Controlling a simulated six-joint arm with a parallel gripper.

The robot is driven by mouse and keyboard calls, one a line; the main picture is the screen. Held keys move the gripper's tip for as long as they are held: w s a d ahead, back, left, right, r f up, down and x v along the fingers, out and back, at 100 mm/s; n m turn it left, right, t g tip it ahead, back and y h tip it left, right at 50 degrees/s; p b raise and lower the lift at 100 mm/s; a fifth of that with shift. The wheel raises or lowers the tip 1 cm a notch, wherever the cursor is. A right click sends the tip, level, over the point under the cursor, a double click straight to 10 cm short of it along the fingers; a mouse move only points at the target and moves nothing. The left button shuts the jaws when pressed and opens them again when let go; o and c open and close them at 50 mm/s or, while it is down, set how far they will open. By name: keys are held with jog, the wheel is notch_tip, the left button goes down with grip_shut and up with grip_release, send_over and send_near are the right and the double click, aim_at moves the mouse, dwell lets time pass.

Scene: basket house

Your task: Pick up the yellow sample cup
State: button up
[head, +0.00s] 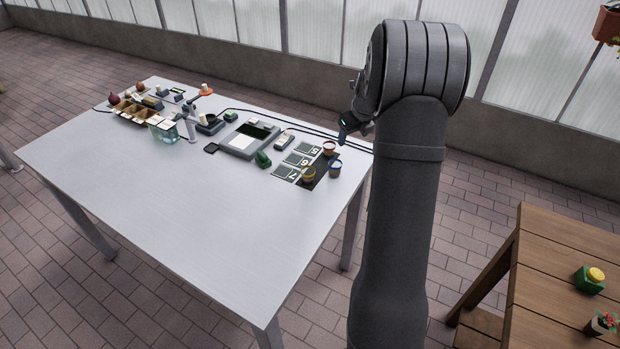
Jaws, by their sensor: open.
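The yellow sample cup (308,175) stands upright near the right end of the white table, on or beside a dark mat with numbered squares. A red-rimmed cup (329,148) stands behind it, and a blue cup (335,170) stands to its right. My gripper (342,138) is small in view and partly hidden by my own arm. It is open, above and behind the cups near the table's right edge, apart from the yellow cup. I cannot make out anything between its fingers.
The numbered squares (293,160) lie left of the cups. A green object (263,159) and a grey device (249,140) are further left. A divided tray (133,112) stands at the table's far left. The table's front is bare. A wooden bench (560,262) stands at right.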

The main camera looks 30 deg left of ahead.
jog(key=s+a+r+n+g+h, duration=0.1)
jog(key=s+a+r+n+g, duration=0.2)
jog(key=s+a, duration=0.5)
jog(key=n, duration=0.1)
send_over(308, 173)
jog(key=s+d, duration=0.2)
notch_tip(308, 173, down, 12)
jog(key=shift+w+r, duration=0.1)
jog(key=shift+r, duration=0.05)
jog(key=shift+w+a+f, duration=0.1)
jog(key=shift+a+f, duration=0.1)
jog(key=shift+f, duration=0.7)
jog(key=shift+s+a+f, duration=0.1)
jog(key=shift+a+f, duration=0.1)
jog(key=shift+f, duration=0.65)
jog(key=shift+w+a+f, duration=0.1)
jog(key=shift+a+f, duration=0.1)
jog(key=shift+f, duration=0.7)
jog(key=shift+c, duration=0.5)
jog(key=c, duration=0.9)
